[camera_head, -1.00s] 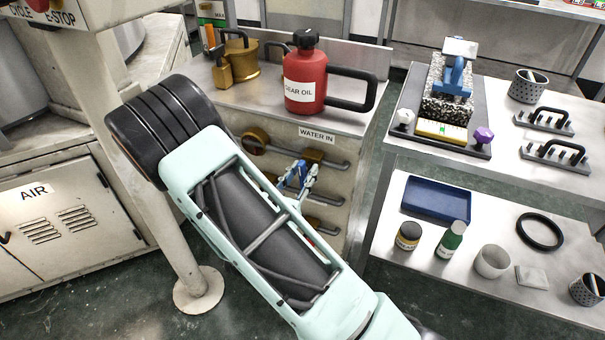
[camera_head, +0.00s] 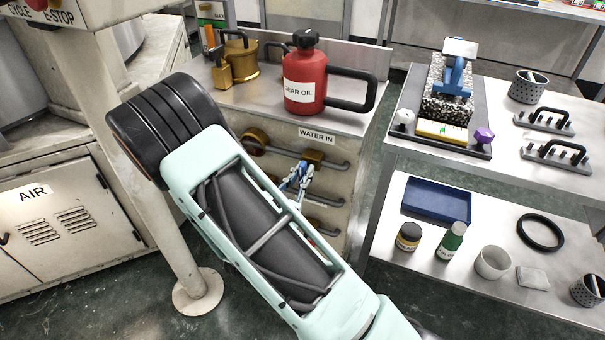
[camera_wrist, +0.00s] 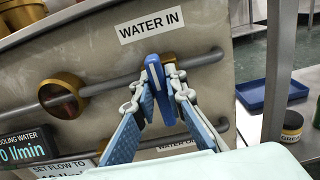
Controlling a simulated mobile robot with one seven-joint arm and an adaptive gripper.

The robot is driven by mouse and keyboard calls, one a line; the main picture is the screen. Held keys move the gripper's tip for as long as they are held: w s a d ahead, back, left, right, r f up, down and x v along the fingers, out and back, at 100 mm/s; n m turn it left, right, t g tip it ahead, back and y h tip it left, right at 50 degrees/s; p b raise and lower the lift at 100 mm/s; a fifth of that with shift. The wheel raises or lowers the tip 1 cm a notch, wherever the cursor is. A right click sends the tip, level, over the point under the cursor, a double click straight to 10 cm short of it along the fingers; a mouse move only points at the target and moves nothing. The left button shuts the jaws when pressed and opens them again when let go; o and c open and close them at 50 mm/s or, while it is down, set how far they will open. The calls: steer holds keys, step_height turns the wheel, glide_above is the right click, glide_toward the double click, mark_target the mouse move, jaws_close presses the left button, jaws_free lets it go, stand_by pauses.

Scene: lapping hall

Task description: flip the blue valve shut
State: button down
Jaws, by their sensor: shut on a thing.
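The blue valve (camera_wrist: 151,61) is a small blue lever on a grey horizontal pipe (camera_wrist: 105,84), just under the WATER IN label (camera_wrist: 150,24) in the wrist view. My gripper (camera_wrist: 160,88) has both fingers closed around the lever, one on each side. The lever points up toward the label and lies across the pipe. In the head view my gripper (camera_head: 298,180) shows small beside the pipe panel, and my forearm hides part of the panel. The valve's body is mostly hidden behind the fingers.
A brass ring fitting (camera_wrist: 62,96) sits on the pipe to the left. A display (camera_wrist: 25,148) reads 0 l/min. A red gear oil can (camera_head: 306,80) stands on the bench above. A shelved table (camera_head: 480,220) with several items is at the right.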

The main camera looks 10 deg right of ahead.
steer(key=c, duration=2)
jaws_free()
steer(key=v, duration=1.2)
